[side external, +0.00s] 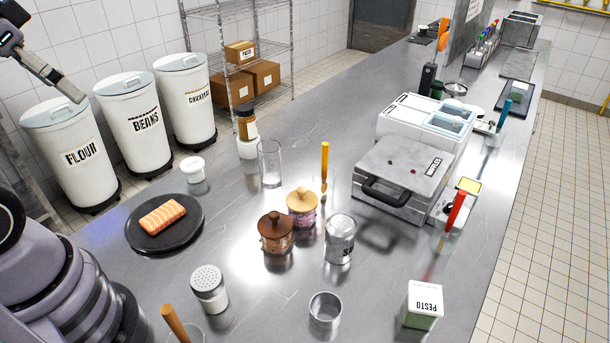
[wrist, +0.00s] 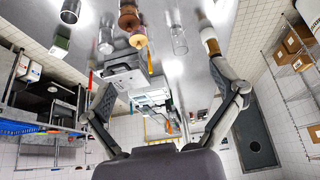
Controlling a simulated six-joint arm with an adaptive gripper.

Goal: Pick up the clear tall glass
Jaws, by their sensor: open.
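The clear tall glass (side external: 270,165) stands upright on the steel counter, left of the orange-handled brush and behind the two lidded jars. It also shows in the wrist view (wrist: 178,35), near the top, right of centre. My gripper (side external: 62,82) is at the upper left of the side view, high and well away from the glass. In the wrist view my gripper's fingers (wrist: 160,70) are spread wide with nothing between them. The glass lies beyond the fingers and is untouched.
Two lidded jars (side external: 302,203) stand in front of the glass, and a brown-topped shaker (side external: 247,125) on a white base behind it. A brush (side external: 325,170) is to its right. A white tub (side external: 193,168) and salmon on a black plate (side external: 195,235) are left. A press (side external: 405,165) stands right.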

